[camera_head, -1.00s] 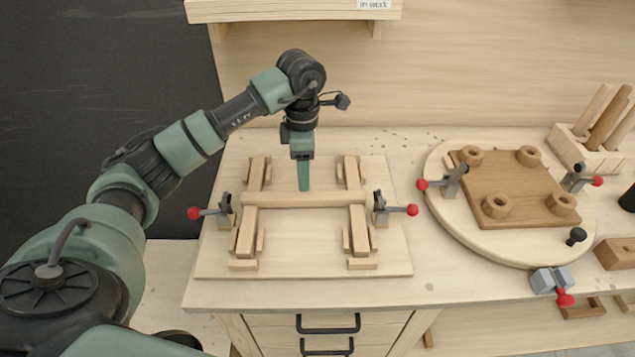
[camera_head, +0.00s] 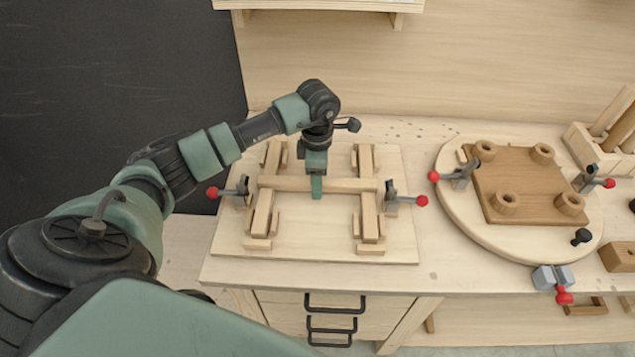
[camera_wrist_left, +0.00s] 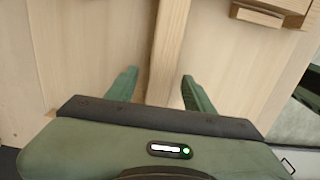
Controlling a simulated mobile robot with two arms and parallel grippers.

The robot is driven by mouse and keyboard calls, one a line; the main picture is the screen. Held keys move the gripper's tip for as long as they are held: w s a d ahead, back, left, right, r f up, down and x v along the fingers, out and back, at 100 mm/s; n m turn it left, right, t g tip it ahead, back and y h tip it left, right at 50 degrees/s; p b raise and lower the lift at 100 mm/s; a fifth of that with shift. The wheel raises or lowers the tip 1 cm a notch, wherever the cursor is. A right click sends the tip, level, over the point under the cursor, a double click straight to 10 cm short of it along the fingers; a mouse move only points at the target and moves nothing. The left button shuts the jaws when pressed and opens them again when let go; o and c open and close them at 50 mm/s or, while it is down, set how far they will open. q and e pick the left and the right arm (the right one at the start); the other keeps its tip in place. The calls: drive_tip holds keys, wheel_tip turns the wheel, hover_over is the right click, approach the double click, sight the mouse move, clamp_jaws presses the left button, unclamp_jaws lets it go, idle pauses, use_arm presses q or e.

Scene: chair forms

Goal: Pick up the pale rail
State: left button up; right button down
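In the left wrist view the rail (camera_wrist_left: 168,50) runs from the top edge down between my fingers. In the left wrist view my left gripper (camera_wrist_left: 159,92) is open, one green finger on each side of the rail, with gaps showing. The part of the rail below the palm is hidden. My right gripper is not in view.
Red-knobbed clamps stand at the left (camera_head: 243,191) and right (camera_head: 391,198) of the jig. A round board (camera_head: 450,215) with a brown seat panel (camera_head: 535,195) sits to the right. A shelf (camera_head: 320,5) hangs at the back.

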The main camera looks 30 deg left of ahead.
use_arm(q)
drive_tip(key=shift+r, duration=0.1)
clamp_jaws()
